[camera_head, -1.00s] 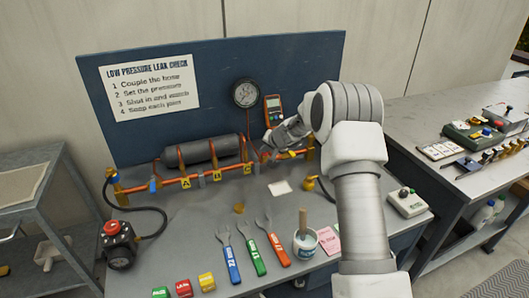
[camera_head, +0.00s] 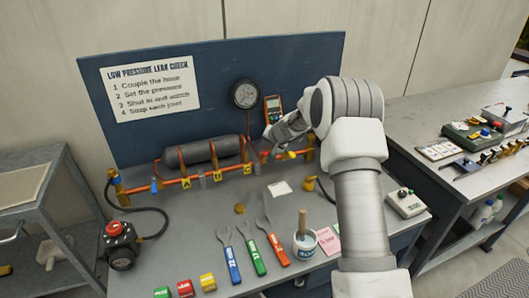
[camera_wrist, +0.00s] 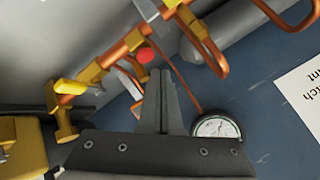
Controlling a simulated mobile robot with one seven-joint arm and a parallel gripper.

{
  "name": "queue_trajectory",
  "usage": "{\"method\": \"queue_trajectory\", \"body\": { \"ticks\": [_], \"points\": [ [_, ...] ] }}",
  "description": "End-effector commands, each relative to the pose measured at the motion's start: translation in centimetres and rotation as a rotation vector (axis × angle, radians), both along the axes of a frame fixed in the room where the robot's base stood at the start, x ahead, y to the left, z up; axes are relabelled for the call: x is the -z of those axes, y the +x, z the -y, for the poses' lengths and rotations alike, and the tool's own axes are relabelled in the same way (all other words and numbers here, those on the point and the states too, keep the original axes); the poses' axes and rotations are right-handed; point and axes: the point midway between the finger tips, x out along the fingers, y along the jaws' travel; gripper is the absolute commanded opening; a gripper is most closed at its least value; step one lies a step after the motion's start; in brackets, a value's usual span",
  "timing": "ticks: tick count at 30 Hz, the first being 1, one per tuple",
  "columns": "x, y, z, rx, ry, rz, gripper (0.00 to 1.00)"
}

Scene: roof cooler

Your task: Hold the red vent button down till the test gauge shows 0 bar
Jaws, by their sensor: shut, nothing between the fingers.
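A small round red button (camera_wrist: 145,56) sits on the orange pipework in the wrist view, just beyond my fingertips. My gripper (camera_wrist: 160,66) is shut and empty, its fingers together and pointing toward the pipework beside the button. I cannot tell whether the tips touch it. A round white-faced gauge (camera_head: 245,93) is on the blue board, and a gauge also shows in the wrist view (camera_wrist: 216,128). Its reading is too small to tell.
A yellow lever (camera_wrist: 70,87) is near the fingers. An orange meter (camera_head: 273,109) hangs by the gauge. A red-knobbed regulator (camera_head: 120,245) stands at left. Wrenches (camera_head: 253,250) and a pot (camera_head: 305,246) lie in front.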

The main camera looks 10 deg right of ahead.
Motion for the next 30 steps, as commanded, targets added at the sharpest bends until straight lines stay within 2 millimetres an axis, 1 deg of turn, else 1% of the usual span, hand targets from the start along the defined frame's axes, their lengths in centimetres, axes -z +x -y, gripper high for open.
{"method": "queue_trajectory", "body": {
  "ticks": [1,3,13,30],
  "points": [
    [-0.8,0.0,0.0,-0.001,0.0,0.002,0.0],
    [-1.5,0.0,0.0,0.0,0.0,0.001,0.0],
    [-4.6,0.0,0.0,0.0,0.0,0.001,0.0],
    [-4.6,0.0,0.0,-0.001,0.001,0.001,0.0]
  ]
}}
